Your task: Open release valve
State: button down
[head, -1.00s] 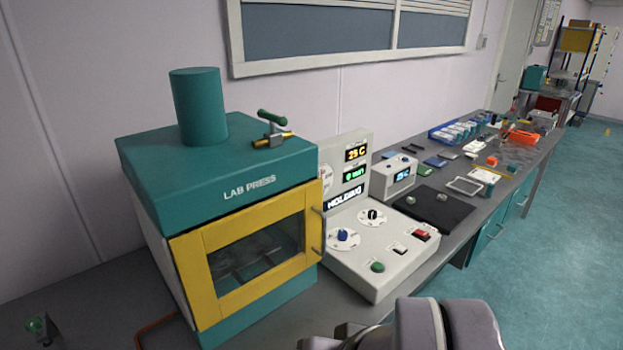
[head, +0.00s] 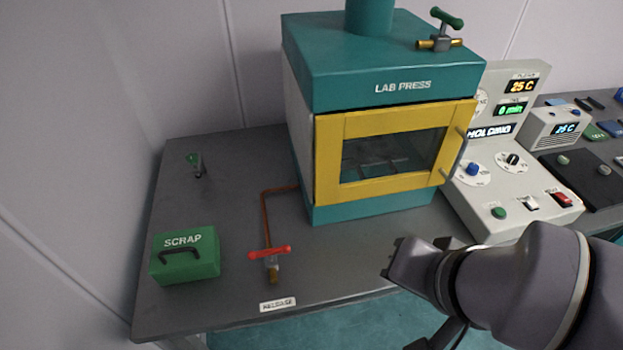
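The release valve (head: 271,266) stands near the front edge of the bench in the head view. It has a red bar handle lying roughly left to right, over a metal body with a brass end. A copper pipe (head: 265,215) runs from it back to the lab press. A white label reading RELEASE (head: 277,304) is on the bench in front of it. My gripper (head: 391,262) is to the right of the valve and apart from it, in front of the press. Its finger gap is not clear from this angle.
The teal lab press (head: 403,85) has a shut yellow-framed door (head: 393,155) and a green-handled valve (head: 440,32) on top. A green SCRAP box (head: 186,258) is left of the release valve. A control panel (head: 515,160) stands right of the press. Bare bench lies between valve and gripper.

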aim_at(286, 249)
jog(key=u, duration=1.05)
jog(key=i+l+u, duration=0.1)
jog(key=l, duration=0.25)
jog(key=i+l+u, duration=0.1)
jog(key=l, duration=0.25)
jog(key=i, duration=0.1)
